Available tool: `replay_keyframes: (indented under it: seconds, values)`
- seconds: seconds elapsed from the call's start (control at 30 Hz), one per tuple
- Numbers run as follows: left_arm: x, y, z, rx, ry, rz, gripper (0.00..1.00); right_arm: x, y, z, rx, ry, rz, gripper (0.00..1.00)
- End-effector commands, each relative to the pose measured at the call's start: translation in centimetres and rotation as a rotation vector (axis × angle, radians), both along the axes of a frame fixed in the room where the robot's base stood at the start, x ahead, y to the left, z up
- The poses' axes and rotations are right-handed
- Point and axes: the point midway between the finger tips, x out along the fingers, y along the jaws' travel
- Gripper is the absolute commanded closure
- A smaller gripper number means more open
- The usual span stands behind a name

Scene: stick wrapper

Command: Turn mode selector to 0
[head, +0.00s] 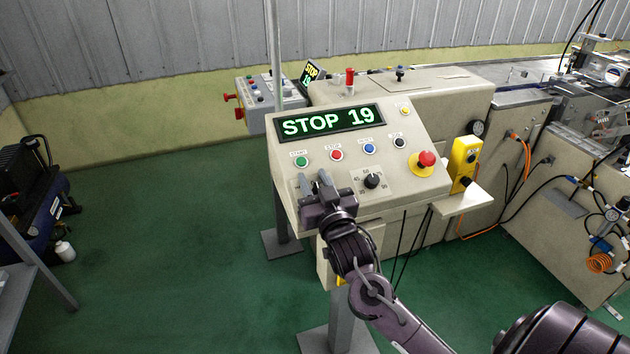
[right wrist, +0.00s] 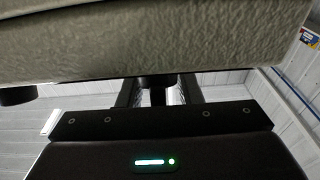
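The control console (head: 440,180) has a sloped panel with a lit display (head: 330,122) reading "STOP 19". My right gripper (head: 315,182) is at the lower left of this panel, its fingers pointing at it. It covers this spot in the head view, so the mode selector's setting and labels are hidden. In the right wrist view, a dark knob (right wrist: 157,82), seemingly the selector, sits between the two fingers, with gaps beside its narrow part. The gripper looks open around it; contact cannot be told. My left gripper is not in view.
A black dial (head: 372,181) with a number scale is just right of the gripper. Buttons (head: 336,155) run above it. A red emergency stop (head: 426,159) and a yellow box (head: 464,163) are at the right.

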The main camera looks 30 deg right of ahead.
Motion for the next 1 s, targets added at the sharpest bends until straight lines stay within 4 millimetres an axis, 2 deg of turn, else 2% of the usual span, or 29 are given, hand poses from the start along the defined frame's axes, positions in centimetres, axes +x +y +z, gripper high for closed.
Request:
replay_keyframes:
  seconds: [0.33,0.7,0.83,1.0]
  values:
    - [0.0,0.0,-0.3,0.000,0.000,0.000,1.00,-0.6,0.1,-0.2,0.001,0.000,-0.001,0.68]
    - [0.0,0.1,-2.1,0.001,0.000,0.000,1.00,-6.1,1.4,-1.1,0.000,0.001,0.000,0.68]
    - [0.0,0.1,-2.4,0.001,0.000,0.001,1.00,-7.2,1.7,-1.1,0.001,0.001,-0.001,0.68]
    - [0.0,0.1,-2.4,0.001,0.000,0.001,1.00,-7.5,1.8,-1.0,0.000,0.000,-0.001,0.68]
